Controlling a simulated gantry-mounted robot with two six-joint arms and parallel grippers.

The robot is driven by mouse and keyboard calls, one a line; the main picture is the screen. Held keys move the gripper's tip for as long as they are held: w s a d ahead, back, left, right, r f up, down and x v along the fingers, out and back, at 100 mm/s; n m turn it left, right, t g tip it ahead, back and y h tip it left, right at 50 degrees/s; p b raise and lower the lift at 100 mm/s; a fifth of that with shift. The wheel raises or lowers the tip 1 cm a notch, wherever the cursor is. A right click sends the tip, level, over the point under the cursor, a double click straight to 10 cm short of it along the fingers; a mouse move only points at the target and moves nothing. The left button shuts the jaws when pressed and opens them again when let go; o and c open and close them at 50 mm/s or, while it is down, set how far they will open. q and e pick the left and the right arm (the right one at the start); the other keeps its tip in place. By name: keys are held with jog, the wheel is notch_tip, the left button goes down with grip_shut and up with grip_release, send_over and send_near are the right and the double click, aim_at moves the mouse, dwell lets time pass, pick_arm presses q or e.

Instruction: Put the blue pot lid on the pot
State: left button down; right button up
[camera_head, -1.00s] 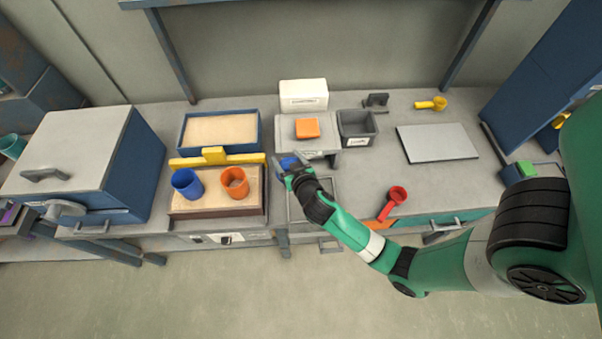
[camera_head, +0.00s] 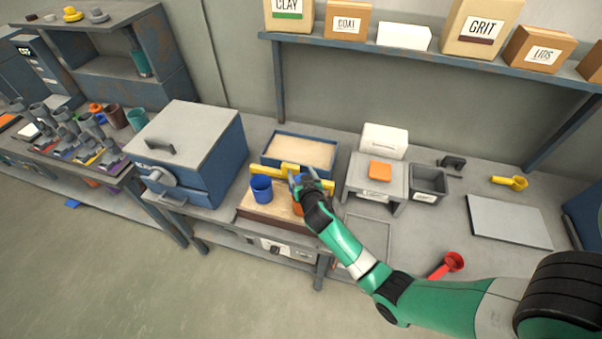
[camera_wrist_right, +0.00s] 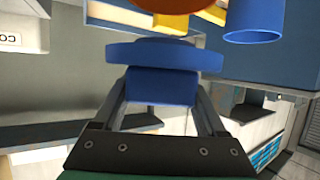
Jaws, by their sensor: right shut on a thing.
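My right gripper (camera_head: 305,184) is shut on the blue lid (camera_head: 296,181), which is mostly hidden by the gripper in the head view. In the right wrist view the lid's block-shaped knob (camera_wrist_right: 161,88) is between the fingers, with its wide round disc (camera_wrist_right: 165,55) beyond them. The blue pot (camera_head: 261,189) stands upright on the sand-coloured tray (camera_head: 262,217), left of the gripper; it also shows in the wrist view (camera_wrist_right: 253,22). The orange pot (camera_head: 297,209) is beside it, largely hidden by my gripper. My left gripper is not in view.
A yellow bar (camera_head: 288,170) lies behind the pots, before a blue sand box (camera_head: 300,150). A blue kiln-like box (camera_head: 195,150) stands left. A red scoop (camera_head: 453,262) lies near my arm.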

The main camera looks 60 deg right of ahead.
jog(key=shift+f+b, duration=1.1)
jog(key=shift+f, duration=0.7)
jog(key=shift+f+b, duration=0.55)
jog(key=shift+b, duration=0.3)
jog(key=o, duration=1.1)
